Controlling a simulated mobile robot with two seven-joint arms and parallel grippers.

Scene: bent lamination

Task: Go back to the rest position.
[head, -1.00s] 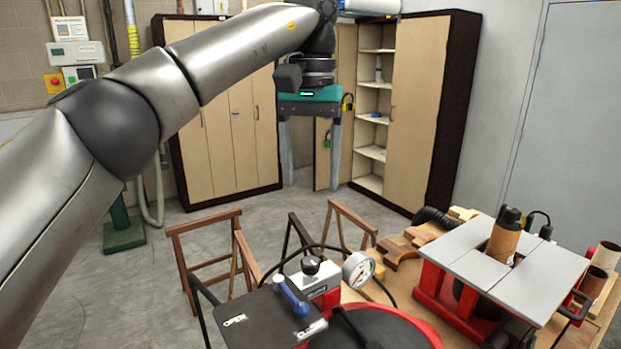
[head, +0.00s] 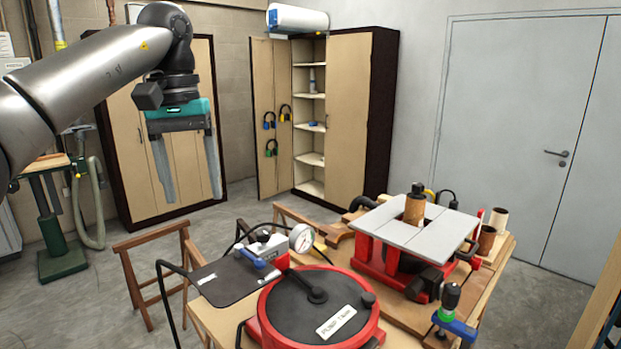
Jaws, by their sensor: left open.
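My left gripper (head: 188,178) hangs from the arm that comes in from the left. Its two grey fingers point down and stand wide apart, with nothing between them. It is raised in the air, and the closed cupboard (head: 118,145) shows behind it. It is apart from the workbench and touches nothing that I can see. My right gripper is not in the head view.
The workbench (head: 212,322) carries a red-rimmed black pump tank (head: 290,300), a gauge (head: 302,238) and a grey-topped red machine (head: 428,240). Wooden trestles (head: 140,285) stand at its left. An open cupboard (head: 350,110) and a grey door (head: 500,130) are behind.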

